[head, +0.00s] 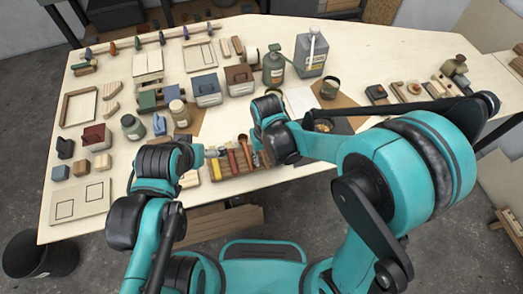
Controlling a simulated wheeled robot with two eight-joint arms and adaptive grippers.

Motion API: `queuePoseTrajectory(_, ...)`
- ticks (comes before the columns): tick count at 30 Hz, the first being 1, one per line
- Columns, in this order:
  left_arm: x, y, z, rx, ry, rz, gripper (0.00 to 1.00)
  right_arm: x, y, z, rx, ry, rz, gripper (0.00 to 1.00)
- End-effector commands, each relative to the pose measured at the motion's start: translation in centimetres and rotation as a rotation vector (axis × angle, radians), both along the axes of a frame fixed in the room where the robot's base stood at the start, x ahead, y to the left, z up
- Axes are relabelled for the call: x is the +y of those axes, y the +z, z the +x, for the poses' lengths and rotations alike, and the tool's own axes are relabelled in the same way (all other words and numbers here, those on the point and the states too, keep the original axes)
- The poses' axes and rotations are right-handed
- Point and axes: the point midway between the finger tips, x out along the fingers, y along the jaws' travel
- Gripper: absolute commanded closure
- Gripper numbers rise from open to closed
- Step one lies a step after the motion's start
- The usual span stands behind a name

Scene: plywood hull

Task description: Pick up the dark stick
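A wooden rack (222,176) at the table's front edge holds several upright or leaning tools, among them a yellow-handled one (216,169), a red-handled one (232,161) and a brown one (245,150). I cannot surely pick out the dark stick; my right wrist covers the rack's right end. My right gripper (262,150) is over that end, mostly hidden by its own wrist, so its fingers and any hold do not show clearly. My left gripper (212,154) is at the rack's left end, small and seen from behind; its opening cannot be made out.
Bottles, boxes and blocks crowd the table left of and behind the rack. A green canister (273,66) and a grey canister (311,54) stand at the back. A dark bin (40,255) is on the floor at left. Bare tabletop (380,60) shows at back right.

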Motion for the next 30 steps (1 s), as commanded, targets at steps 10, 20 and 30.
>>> queuePoseTrajectory(10, 0.0, 0.1, 0.0, 0.000, 0.000, 0.000, 0.00, 0.0, 0.0, 0.0, 0.000, 0.000, 0.000, 0.97)
queuePoseTrajectory(20, 0.0, 0.1, 0.0, 0.000, 0.000, 0.000, 0.00, 0.0, 0.0, 0.0, 0.000, 0.000, 0.000, 1.00)
queuePoseTrajectory(30, 0.0, 1.0, 0.0, 0.000, 0.000, 0.000, 0.00, 0.0, 2.6, 0.0, 0.000, 0.000, 0.000, 1.00)
